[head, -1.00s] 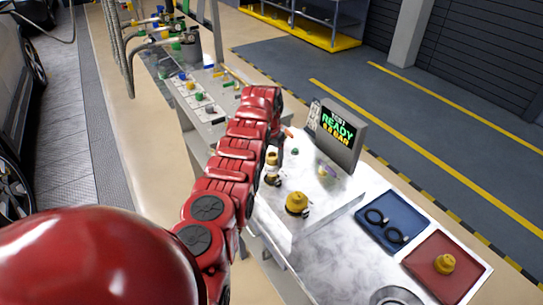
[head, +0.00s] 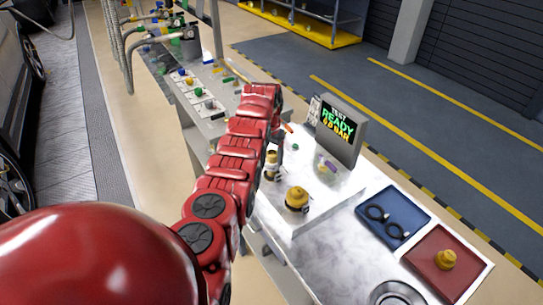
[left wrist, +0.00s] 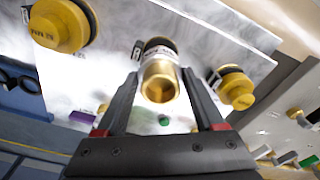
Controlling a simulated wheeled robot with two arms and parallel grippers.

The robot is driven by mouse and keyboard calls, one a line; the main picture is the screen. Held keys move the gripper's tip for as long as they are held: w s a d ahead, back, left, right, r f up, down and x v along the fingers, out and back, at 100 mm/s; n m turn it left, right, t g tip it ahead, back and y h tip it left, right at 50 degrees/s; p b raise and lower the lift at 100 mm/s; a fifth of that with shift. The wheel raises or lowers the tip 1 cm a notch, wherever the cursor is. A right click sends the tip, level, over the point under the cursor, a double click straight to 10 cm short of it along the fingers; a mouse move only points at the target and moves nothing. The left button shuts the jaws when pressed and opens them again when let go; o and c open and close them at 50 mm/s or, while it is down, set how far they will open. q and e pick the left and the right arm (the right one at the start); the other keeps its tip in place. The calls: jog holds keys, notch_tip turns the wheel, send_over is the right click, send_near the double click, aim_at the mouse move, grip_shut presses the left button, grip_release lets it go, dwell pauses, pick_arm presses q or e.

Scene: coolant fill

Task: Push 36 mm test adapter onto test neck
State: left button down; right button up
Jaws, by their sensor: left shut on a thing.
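In the left wrist view, my left gripper (left wrist: 160,80) is shut on a brass adapter (left wrist: 160,82). The adapter has an open round end towards the camera and a dark ring with a white label at its far end. In the head view, my red left arm hides most of the gripper. A small brass and white piece (head: 271,165) shows just right of the arm, above the pale bench plate. I cannot tell the test neck apart here, or whether the adapter touches it. My right gripper is out of view.
A yellow-capped fitting (head: 297,198) stands on the bench plate, close to the arm. A display reading READY (head: 338,130) stands behind. A blue tray (head: 418,216) with black rings and a red tray (head: 436,280) with a yellow cap lie to the right. Another yellow cap (left wrist: 236,90) is beside the right finger.

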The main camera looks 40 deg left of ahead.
pick_arm(q)
jog(key=shift+b, duration=0.65)
dwell(0.8)
jog(key=shift+f+b, duration=1.1)
jog(key=shift+f, duration=0.45)
grip_release()
jog(key=shift+r, duration=0.15)
jog(key=shift+r, duration=0.4)
jog(key=r, duration=0.6)
jog(key=r+p, duration=0.1)
jog(key=r, duration=0.3)
jog(key=shift+s, duration=0.35)
notch_tip(320, 180, up, 6)
jog(key=p, duration=0.7)
send_over(271, 162)
jog(key=shift+w+a+r+p, duration=0.15)
jog(key=shift+a+p, duration=0.3)
jog(key=shift+p, duration=0.05)
